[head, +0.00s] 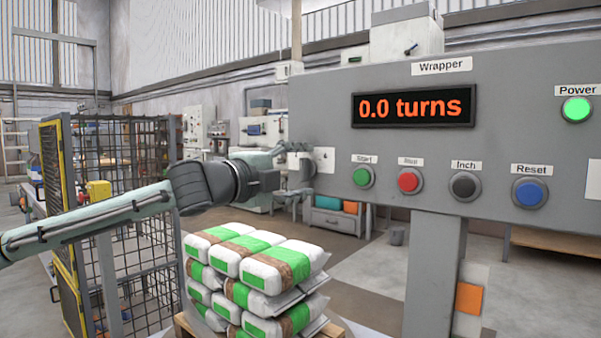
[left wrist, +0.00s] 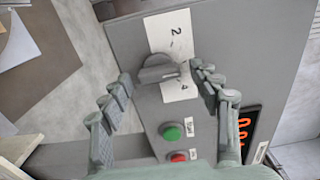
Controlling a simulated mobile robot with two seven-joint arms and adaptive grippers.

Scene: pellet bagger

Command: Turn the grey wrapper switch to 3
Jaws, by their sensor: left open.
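The grey wrapper switch (left wrist: 158,70) sits on a white plate (left wrist: 172,32) on the panel in the left wrist view. A 2 and a 4 show on the plate; I cannot tell which number the switch points at. My left gripper (left wrist: 163,80) is open, with one finger on each side of the switch; I cannot tell whether either finger touches it. In the head view the left gripper (head: 297,160) is at the panel's left edge, in front of the plate (head: 324,160), and the switch is hidden there. My right gripper is not in view.
The grey Wrapper panel (head: 440,165) has a display (head: 413,106) reading 0.0 turns. Start (head: 363,177), Stop (head: 409,181), Inch (head: 464,186) and Reset (head: 530,192) buttons sit right of the switch. The Power lamp (head: 576,109) is green. Stacked bags (head: 265,265) stand below my left arm.

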